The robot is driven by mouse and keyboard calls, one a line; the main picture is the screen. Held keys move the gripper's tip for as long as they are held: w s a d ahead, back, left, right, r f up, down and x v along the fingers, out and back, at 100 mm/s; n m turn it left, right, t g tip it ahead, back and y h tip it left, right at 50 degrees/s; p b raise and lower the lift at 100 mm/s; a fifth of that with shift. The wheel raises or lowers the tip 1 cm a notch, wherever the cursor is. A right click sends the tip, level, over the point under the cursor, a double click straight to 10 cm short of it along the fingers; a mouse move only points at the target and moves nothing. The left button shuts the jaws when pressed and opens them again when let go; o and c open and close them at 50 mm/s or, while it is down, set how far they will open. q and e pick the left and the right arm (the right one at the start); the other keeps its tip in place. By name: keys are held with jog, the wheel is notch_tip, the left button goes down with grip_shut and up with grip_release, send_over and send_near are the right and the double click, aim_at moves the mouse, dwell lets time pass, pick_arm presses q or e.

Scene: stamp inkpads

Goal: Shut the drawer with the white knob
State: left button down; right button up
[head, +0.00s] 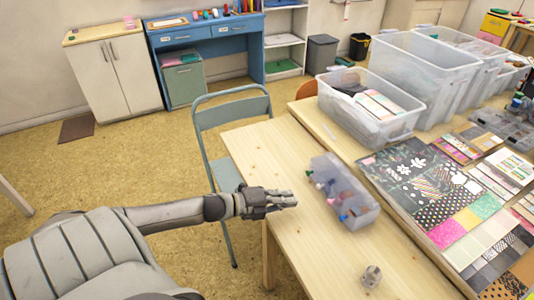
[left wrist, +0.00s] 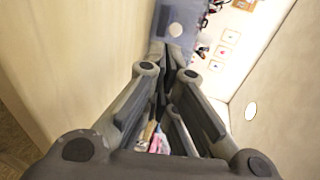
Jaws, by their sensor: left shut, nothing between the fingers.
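In the left wrist view, a round white knob (left wrist: 175,29) sits on a translucent blue-grey front (left wrist: 193,13), just beyond my fingertips. In the head view, a small translucent box (head: 364,214) with coloured items inside stands on the light wooden table; the knob cannot be made out there. My left gripper (head: 292,198) is shut and empty, low over the table, pointing right at the left side of this box. Its fingers (left wrist: 168,58) also show in the left wrist view, pointing at the knob. Whether they touch the front cannot be told. My right gripper is not in view.
A small grey metallic object (head: 371,276) lies on the wooden table (head: 310,255) in front of the box. A grey-green chair (head: 232,110) stands at the table's left edge. Large clear bins (head: 425,75) and patterned papers (head: 435,195) cover the adjoining table.

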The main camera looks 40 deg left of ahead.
pick_arm(q)
jog(key=v, duration=0.4)
jog(key=shift+v, duration=1.15)
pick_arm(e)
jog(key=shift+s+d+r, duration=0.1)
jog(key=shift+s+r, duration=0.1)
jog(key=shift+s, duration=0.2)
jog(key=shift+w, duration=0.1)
